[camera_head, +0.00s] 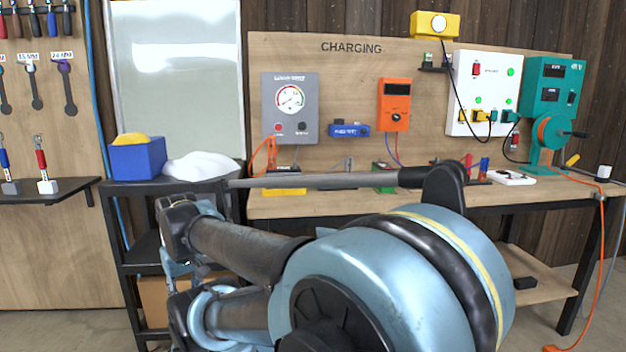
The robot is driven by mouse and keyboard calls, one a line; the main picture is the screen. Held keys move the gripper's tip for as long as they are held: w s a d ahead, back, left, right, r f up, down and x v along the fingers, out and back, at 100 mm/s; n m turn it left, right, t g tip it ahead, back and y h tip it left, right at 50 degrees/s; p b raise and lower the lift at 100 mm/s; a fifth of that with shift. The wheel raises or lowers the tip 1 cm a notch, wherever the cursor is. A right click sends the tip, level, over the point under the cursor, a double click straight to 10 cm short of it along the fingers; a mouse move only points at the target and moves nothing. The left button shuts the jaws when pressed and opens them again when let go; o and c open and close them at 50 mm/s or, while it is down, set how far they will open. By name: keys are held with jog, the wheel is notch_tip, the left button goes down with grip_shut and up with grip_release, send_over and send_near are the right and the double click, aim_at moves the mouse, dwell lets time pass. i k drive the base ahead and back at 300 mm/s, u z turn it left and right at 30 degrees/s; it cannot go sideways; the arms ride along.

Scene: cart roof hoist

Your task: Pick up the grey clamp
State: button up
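A small grey upright piece (348,167) stands at the back of the charging bench, left of a green box. It may be the grey clamp, but it is small and its lower part is hidden behind a long grey rod, so I cannot tell for sure. My blue and black arm fills the lower middle of the view, in front of the bench. The fingers of my gripper do not show.
The charging bench (390,208) holds a green box (384,178), a red and a blue clip (484,168), and a teal reel (550,132). A black shelf (150,191) at left holds a blue bin (137,159) and white cloth (200,166). An orange cable hangs at right.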

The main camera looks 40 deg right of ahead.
aim_at(351, 164)
jog(key=z, duration=1.7)
